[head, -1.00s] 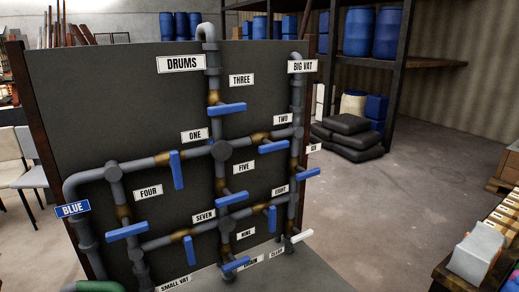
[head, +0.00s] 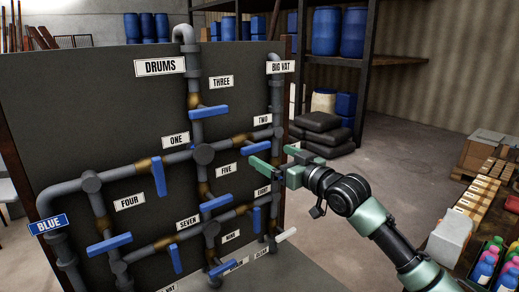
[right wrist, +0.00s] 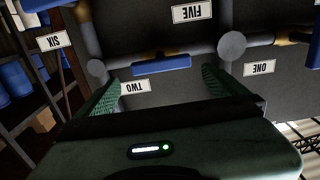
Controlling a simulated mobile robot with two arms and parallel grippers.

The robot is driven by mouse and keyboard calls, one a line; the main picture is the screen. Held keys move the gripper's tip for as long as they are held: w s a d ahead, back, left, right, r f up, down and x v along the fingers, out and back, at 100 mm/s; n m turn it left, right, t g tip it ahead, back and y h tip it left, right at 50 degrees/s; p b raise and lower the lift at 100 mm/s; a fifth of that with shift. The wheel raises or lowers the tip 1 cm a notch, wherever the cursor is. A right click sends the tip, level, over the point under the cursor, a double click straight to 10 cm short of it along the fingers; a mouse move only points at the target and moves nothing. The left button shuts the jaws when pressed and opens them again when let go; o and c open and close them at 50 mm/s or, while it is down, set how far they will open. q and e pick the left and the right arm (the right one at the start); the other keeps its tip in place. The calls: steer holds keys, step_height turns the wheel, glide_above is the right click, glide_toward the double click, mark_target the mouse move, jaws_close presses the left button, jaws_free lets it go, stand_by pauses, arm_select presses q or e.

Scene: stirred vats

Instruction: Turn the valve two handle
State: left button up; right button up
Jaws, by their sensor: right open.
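The valve two handle is a blue lever (head: 257,147) on a brass-coloured valve below the label TWO (head: 263,119), in the upper right of the pipe panel. In the right wrist view, which is upside down, the blue handle (right wrist: 161,66) lies crosswise ahead of the two green fingers. My right gripper (head: 268,156) is open in front of the handle, with its fingers (right wrist: 163,80) spread to either side of it. The fingers do not visibly close on it. In the head view the gripper hides the handle's right part. My left gripper is not in view.
Other blue valve handles sit close by, such as valve three's (head: 208,111), valve one's (head: 159,178) and valve five's (head: 216,202). Grey pipes cross the dark panel (head: 90,120). Boxes and bottles (head: 487,262) stand at the right; floor between is clear.

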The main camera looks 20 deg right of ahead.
mark_target(258, 149)
steer(key=p+x, duration=0.1)
steer(key=x, duration=0.5)
steer(key=shift+w+a+p, duration=0.1)
steer(key=shift+w+p, duration=0.15)
steer(key=shift+p, duration=0.15)
steer(key=shift+f, duration=0.1)
steer(key=c, duration=1.1)
